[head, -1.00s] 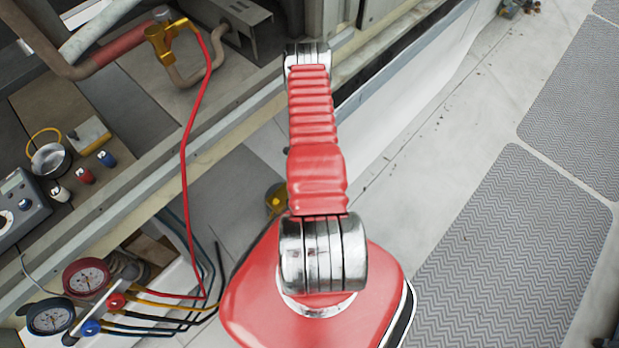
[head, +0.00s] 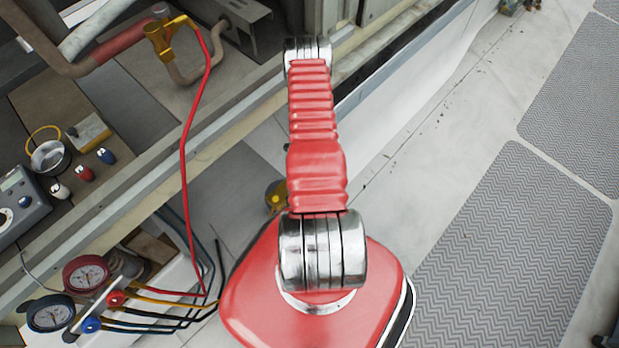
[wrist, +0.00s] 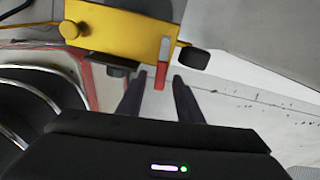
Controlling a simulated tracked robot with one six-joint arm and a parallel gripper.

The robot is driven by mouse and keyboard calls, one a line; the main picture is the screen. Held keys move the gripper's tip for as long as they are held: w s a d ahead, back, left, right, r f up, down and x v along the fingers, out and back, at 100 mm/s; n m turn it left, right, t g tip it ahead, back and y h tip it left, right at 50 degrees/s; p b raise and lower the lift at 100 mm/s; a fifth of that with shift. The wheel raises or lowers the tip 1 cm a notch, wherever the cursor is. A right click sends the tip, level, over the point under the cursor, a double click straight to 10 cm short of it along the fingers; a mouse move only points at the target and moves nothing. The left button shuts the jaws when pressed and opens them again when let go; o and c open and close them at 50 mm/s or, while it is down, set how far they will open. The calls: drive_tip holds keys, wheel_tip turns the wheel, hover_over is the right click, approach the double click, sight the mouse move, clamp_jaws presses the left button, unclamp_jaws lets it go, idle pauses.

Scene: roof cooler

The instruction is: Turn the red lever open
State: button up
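The red lever (wrist: 161,77) shows in the wrist view as a narrow upright bar, pointing down in the picture from beside a yellow body (wrist: 117,33). My gripper (wrist: 159,78) has its two dark fingers apart, one on each side of the lever's lower end. A gap shows on both sides of the lever, and I see no contact. The head view shows my red arm but not the gripper or the lever.
A black knob (wrist: 194,59) sits close right of the lever. In the head view, a gauge manifold (head: 105,297) with hoses stands lower left, and a red hose (head: 187,150) rises to a brass valve (head: 163,38).

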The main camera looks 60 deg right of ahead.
wheel_tip(320, 180, up, 13)
idle(0.8)
idle(0.4)
drive_tip(key=shift+s, duration=0.2)
